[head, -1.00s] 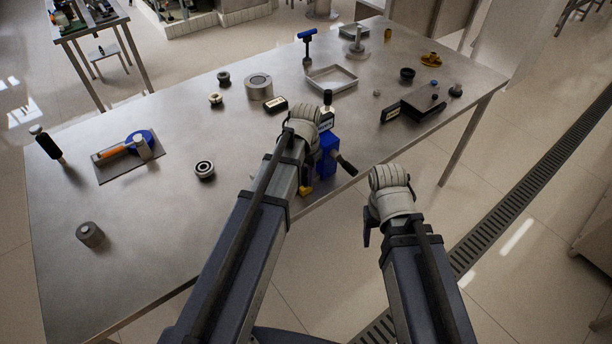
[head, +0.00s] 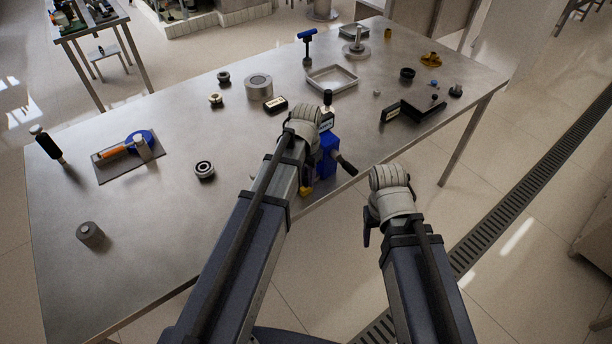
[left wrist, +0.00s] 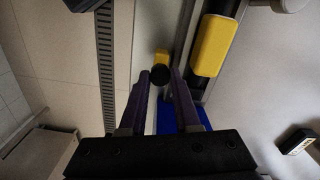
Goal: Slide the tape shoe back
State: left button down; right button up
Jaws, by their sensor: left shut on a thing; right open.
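A grey plate (head: 113,170) on the left of the table carries a blue ring (head: 146,137), an orange piece (head: 113,151) and a small grey post; I cannot tell which part is the tape shoe. My left gripper (left wrist: 160,76) is at the blue clamp-like fixture (head: 327,158) on the table's front edge. Its fingers close on a dark round knob (left wrist: 160,77), with a yellow block (left wrist: 213,45) beyond. In the head view its fingers are hidden by the wrist. My right gripper (head: 390,178) is off the front edge, over the floor, holding nothing visible.
A grey tray (head: 331,79) and a black angled bracket (head: 409,111) stand to the right. The front left is mostly clear.

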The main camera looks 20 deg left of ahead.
pick_arm(q)
jog(key=s+d, duration=0.2)
jog(key=shift+d, duration=0.3)
jog(key=c, duration=0.6)
grip_release()
jog(key=shift+r, duration=0.1)
notch_tip(320, 180, up, 8)
jog(key=p, duration=0.8)
jog(key=shift+f, duration=0.2)
